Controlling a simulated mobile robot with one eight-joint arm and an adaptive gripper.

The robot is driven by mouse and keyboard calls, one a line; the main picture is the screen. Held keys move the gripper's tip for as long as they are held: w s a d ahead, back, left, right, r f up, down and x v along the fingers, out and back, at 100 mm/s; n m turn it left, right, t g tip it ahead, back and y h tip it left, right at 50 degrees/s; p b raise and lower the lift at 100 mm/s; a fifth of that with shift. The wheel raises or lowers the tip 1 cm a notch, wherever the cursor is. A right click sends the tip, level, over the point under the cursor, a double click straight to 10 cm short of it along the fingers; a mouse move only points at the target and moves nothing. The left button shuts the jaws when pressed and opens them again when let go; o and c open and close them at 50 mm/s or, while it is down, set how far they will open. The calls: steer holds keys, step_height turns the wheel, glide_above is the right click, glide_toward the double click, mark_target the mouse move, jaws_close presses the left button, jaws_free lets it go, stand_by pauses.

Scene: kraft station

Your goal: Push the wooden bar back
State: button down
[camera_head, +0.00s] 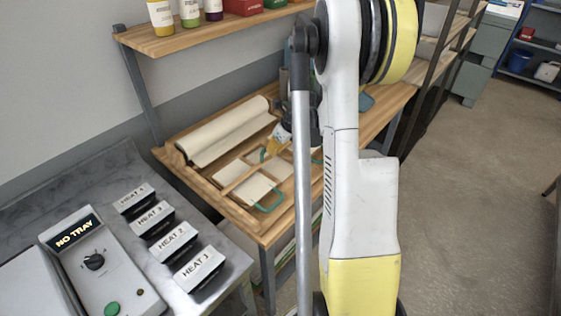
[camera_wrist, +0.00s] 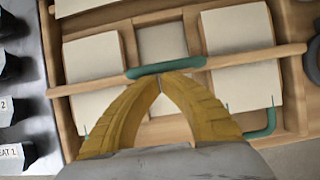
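The wooden bar (camera_wrist: 230,59) lies across a wooden frame in the wrist view, with a teal grip (camera_wrist: 166,67) around its middle. It crosses over several cream sheets (camera_wrist: 94,60). My gripper (camera_wrist: 160,80) has its two yellow fingers brought together, tips meeting at the near edge of the teal grip. I cannot tell whether they touch it. Nothing shows between the fingers.
A cream paper roll (camera_head: 225,130) lies on the bench (camera_head: 187,178) behind the sheets. A teal handle (camera_wrist: 262,124) stands at the frame's near right. A metal counter with HEAT blocks (camera_head: 173,240) and a control box (camera_head: 100,262) is at left. A shelf (camera_head: 200,35) with bottles overhangs the bench.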

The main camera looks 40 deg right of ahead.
steer(key=w, duration=0.9)
steer(key=w+b, duration=0.1)
steer(key=w, duration=0.4)
steer(key=shift+w+a, duration=0.25)
steer(key=shift+a, duration=0.1)
steer(key=s, duration=0.3)
steer(key=s+b, duration=0.1)
steer(key=shift+s+d+f, duration=0.15)
steer(key=shift+d, duration=0.1)
steer(key=p+v, duration=0.2)
steer(key=v, duration=0.7)
steer(key=shift+r, duration=0.2)
steer(key=shift+s+a, duration=0.1)
